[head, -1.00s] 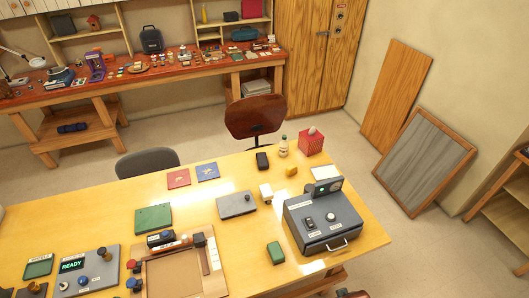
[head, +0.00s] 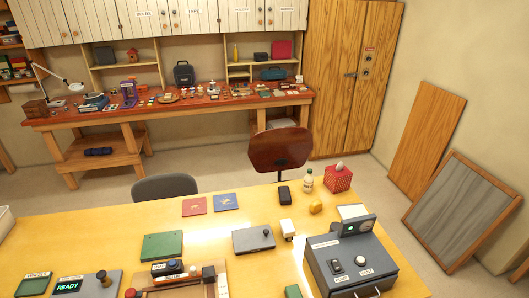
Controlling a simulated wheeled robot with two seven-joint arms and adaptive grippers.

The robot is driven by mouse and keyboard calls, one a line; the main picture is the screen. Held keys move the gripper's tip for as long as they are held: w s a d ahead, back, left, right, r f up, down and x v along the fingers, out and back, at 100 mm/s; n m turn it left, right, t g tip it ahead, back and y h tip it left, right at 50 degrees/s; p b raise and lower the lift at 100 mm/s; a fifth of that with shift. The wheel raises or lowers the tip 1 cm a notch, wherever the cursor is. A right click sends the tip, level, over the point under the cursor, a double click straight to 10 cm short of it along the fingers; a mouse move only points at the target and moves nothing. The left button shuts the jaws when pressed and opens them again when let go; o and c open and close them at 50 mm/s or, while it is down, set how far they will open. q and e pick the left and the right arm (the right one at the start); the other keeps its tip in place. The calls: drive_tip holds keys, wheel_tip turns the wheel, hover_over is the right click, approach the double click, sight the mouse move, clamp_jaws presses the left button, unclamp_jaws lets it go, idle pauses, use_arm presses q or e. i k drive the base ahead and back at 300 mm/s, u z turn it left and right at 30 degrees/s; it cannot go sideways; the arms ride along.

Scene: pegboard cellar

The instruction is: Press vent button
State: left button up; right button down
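A dark grey machine box (head: 345,248) stands on the right part of the yellow table. On its sloped top are a black rocker switch (head: 335,265) at the left and a pale round button (head: 360,261) at the right. A small white label under the round button seems to read VENT, but it is too small to be sure. A raised panel at the back of the box carries a green light (head: 350,228) and a round dial. Neither of my grippers is in view.
The yellow table (head: 110,242) also holds a green pad (head: 162,246), a grey plate with a knob (head: 253,240), a READY display (head: 68,287), a red crate (head: 338,179) and a bottle (head: 308,180). Two chairs stand behind it. A cluttered red workbench (head: 200,103) lines the back wall.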

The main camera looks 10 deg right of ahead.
sight(360, 259)
drive_tip(key=z, duration=1.25)
